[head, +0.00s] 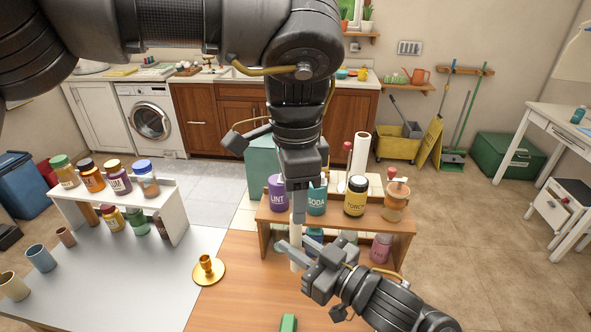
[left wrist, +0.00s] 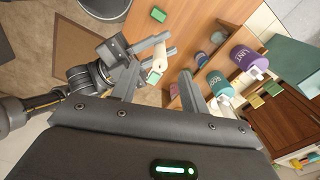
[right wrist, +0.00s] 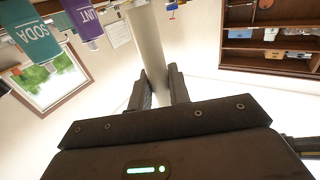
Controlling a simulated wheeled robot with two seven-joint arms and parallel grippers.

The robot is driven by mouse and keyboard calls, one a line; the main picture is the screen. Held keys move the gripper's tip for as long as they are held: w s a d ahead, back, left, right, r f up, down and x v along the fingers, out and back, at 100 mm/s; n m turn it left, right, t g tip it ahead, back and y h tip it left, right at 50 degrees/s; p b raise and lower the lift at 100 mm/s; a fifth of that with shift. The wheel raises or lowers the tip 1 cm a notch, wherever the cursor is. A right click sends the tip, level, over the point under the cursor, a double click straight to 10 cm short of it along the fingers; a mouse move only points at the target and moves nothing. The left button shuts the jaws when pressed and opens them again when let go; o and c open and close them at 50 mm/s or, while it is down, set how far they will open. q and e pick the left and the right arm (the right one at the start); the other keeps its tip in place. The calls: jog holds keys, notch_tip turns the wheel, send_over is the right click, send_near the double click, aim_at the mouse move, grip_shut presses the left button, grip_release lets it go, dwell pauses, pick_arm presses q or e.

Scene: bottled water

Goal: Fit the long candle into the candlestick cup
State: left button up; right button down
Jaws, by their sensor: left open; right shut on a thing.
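The long candle (head: 296,258) is a cream cylinder, upright over the wooden table top. My right gripper (head: 297,249) is shut on it; in the right wrist view the candle (right wrist: 148,45) stands between its fingers (right wrist: 158,80). My left gripper (head: 298,208) is open just above, pointing down. In the left wrist view the candle's end (left wrist: 160,63) shows between and beyond the open left fingers (left wrist: 160,78); I cannot tell whether they touch it. The brass candlestick (head: 207,268), a round dish with a central cup, stands on the table to the left, apart from both grippers.
A wooden shelf (head: 265,238) with jars, including a purple LINT jar (head: 279,192), stands close behind the grippers. A white shelf (head: 181,211) of jars and several cups are at the left. A green block (head: 288,323) lies at the front edge. Table around the candlestick is clear.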

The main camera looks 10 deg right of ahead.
pick_arm(q)
jog(key=shift+f, duration=2.55)
jog(key=shift+c, duration=0.5)
grip_shut()
pick_arm(e)
jog(key=c, duration=1.2)
grip_release()
jog(key=shift+c, duration=0.2)
